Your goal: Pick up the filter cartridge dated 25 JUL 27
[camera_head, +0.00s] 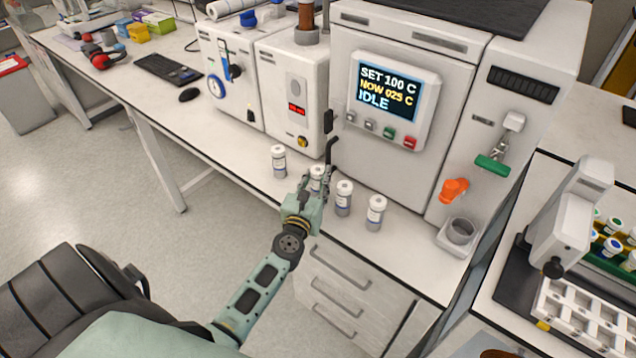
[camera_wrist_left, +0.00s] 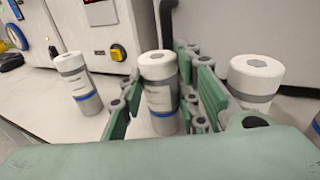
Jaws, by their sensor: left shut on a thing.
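In the left wrist view this cartridge (camera_wrist_left: 158,70) is upright between the green fingers. The leftmost cartridge (camera_head: 279,160) stands apart, and two more, (camera_head: 344,197) and (camera_head: 375,212), stand to the right. Labels are too small or blurred to read, so I cannot tell which is dated 25 JUL 27. My right gripper is not in view.
The reactor (camera_head: 385,150) with its lit display stands close behind the row. A small grey cup (camera_head: 461,231) stands right of it. Drawers (camera_head: 345,285) lie below the bench edge. A rack of vials (camera_head: 610,240) is on the right-hand bench.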

